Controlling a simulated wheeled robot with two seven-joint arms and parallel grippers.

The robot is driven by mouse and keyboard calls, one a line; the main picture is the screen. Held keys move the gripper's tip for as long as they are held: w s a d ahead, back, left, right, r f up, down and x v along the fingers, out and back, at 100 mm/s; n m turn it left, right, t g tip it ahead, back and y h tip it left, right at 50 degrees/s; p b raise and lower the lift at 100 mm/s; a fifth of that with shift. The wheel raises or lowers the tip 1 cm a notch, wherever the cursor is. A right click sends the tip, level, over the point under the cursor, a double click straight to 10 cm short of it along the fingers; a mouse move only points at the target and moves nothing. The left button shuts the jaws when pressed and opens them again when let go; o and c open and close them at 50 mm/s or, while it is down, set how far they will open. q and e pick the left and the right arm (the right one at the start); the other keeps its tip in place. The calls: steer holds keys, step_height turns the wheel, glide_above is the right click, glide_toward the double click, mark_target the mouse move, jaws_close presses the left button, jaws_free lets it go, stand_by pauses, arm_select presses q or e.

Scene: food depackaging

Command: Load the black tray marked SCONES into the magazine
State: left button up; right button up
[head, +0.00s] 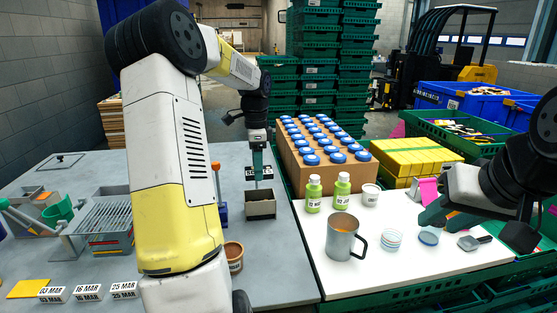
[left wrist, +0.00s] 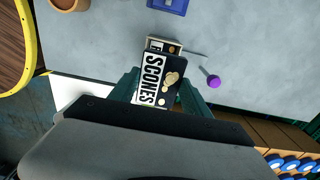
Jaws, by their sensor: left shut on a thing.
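The black tray marked SCONES (head: 259,173) hangs below my left gripper (head: 258,155) in the head view. In the left wrist view its label side (left wrist: 150,78) shows between the teal fingers (left wrist: 158,92), which are shut on it. A grey open-topped box (head: 261,208), which looks like the magazine, stands on the grey table under the tray. The tray is above the box opening, apparently apart from it. My right gripper (head: 440,215) is over the white board at the right; its finger gap is not clear.
A brown tub (head: 233,256) and a blue upright with an orange top (head: 218,190) stand close to the box. Green bottles (head: 313,194), a grey mug (head: 342,237) and a carton of blue-capped items (head: 300,175) are to its right. A purple-knobbed lever (left wrist: 213,81) is near the tray.

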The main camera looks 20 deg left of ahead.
arm_select(q)
steer(key=shift+f, duration=3.25)
steer(key=shift+s+a+f, duration=0.1)
steer(key=shift+f, duration=0.05)
steer(key=o, duration=1.5)
steer(key=shift+o, duration=0.2)
steer(key=o, duration=0.4)
steer(key=shift+r, duration=3.5)
